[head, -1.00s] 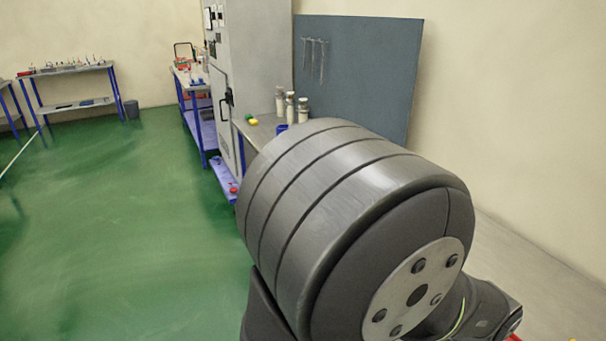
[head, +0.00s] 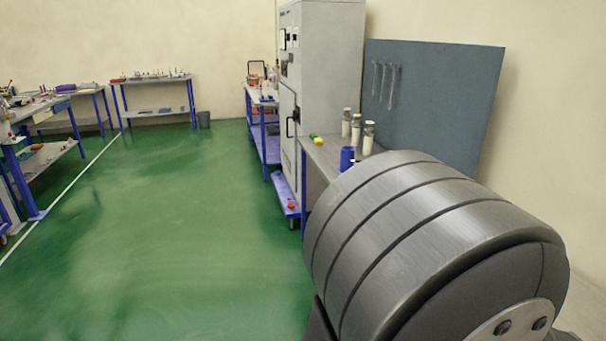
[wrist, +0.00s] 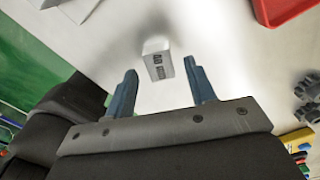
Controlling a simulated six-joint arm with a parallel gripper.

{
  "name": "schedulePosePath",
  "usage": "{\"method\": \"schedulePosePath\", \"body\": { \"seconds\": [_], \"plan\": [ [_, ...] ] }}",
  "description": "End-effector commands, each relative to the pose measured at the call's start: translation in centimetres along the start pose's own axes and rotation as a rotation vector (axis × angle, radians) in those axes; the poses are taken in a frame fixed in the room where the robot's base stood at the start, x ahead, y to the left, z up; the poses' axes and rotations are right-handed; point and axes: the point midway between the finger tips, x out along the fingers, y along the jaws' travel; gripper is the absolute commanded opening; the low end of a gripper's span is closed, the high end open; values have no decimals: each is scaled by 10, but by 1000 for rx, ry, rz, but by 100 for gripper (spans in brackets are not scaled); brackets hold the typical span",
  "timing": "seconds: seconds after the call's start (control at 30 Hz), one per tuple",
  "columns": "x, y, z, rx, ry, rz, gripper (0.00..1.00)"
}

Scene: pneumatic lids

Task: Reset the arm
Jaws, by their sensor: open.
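My gripper (wrist: 158,88) shows in the wrist view with its two blue-grey fingers apart. It is open, with nothing held between the fingers. A small white block with dark printed marks (wrist: 157,60) lies on a pale surface (wrist: 215,40) beyond the fingertips, in line with the gap between them. I cannot tell how far it is from the fingers. In the head view a large dark grey ribbed part of my arm fills the lower right, and the gripper does not show there.
In the wrist view a red tray (wrist: 262,14) is at the top right, with dark grey parts (wrist: 308,95) at the right edge. In the head view a grey cabinet (head: 330,70) and a bench with white-topped containers (head: 346,122) stand beyond my arm. Green floor (head: 200,230) is clear at left.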

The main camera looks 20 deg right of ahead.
Motion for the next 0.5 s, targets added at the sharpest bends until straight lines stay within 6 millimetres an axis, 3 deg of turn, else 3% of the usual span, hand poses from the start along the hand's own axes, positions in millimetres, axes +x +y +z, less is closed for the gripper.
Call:
{"method": "schedulePosePath", "body": {
  "seconds": [0.07,0.5],
  "plan": [
    [16,1,0,0,2,5,50],
    [-75,-1,0,0,-2,-4,50]
  ]
}}
